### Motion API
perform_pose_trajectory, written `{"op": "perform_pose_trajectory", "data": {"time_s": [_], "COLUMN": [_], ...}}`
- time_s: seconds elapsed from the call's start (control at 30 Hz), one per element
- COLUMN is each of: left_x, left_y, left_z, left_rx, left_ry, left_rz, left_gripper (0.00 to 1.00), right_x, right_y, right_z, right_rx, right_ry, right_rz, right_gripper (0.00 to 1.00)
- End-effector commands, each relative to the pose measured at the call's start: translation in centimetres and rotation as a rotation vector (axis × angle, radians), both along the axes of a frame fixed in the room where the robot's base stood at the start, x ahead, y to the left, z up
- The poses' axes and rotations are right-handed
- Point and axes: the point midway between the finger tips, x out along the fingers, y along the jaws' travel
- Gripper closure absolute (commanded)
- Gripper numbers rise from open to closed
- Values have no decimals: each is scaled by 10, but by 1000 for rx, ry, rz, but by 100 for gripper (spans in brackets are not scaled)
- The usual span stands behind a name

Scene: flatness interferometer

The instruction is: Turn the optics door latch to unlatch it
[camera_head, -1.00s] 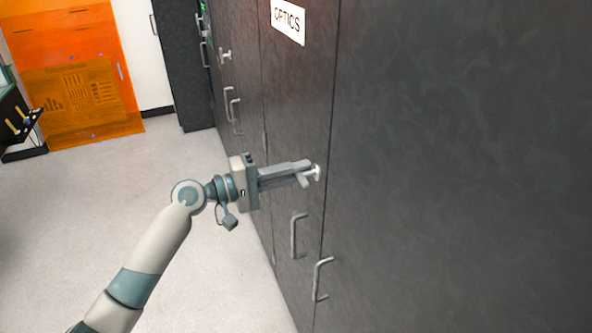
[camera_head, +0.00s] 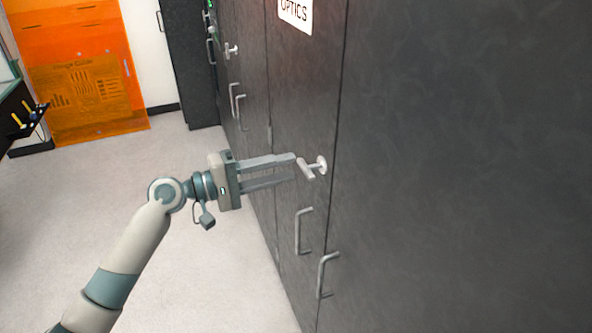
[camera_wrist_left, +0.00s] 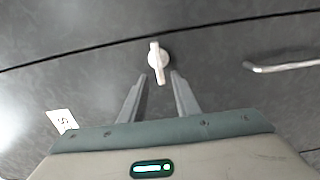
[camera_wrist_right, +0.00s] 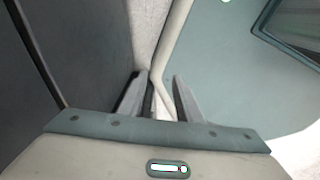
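The optics door latch (camera_head: 316,167) is a pale metal turn handle on a round base, beside the vertical seam of the dark optics door (camera_head: 302,95). Its lever points left and slightly out in the head view. In the left wrist view the latch (camera_wrist_left: 158,60) lies crosswise to the door seam, just beyond the fingertips. My left gripper (camera_head: 294,167) is open and empty, its fingertips just short of the lever and apart from it. My right gripper (camera_wrist_right: 158,88) shows only in its own wrist view, open, with nothing seen between its fingers.
An OPTICS sign (camera_head: 296,13) is on the door above the latch. Two bar handles (camera_head: 300,232) (camera_head: 324,275) stick out below it. More handles (camera_head: 238,112) are further left along the cabinets. An orange panel (camera_head: 80,75) stands at the back left. The floor (camera_head: 90,200) left of the cabinets is clear.

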Motion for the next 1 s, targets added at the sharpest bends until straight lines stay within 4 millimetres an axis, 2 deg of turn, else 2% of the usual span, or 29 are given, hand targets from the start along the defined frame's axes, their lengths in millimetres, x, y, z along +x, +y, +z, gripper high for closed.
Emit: {"op": "perform_pose_trajectory", "data": {"time_s": [0.03, 0.3, 0.53, 0.73, 1.0], "left_x": [-4, -25, -39, -46, -47], "left_y": [10, 61, 97, 111, 114], "left_z": [-5, -5, -4, -1, 0], "left_rx": [4, 3, 2, 0, 0], "left_ry": [-3, -1, 0, 0, 1], "left_rz": [2, 2, 2, 1, 0], "left_gripper": [71, 71, 71, 71, 71], "right_x": [0, 0, 0, 0, 0], "right_y": [-1, -1, 0, 4, 6], "right_z": [-9, -33, -48, -53, -53], "right_rx": [-1, -1, 0, 4, 6], "right_ry": [0, 0, 0, 0, 0], "right_rz": [0, 0, 0, -1, -1], "right_gripper": [69, 69, 69, 69, 69]}}
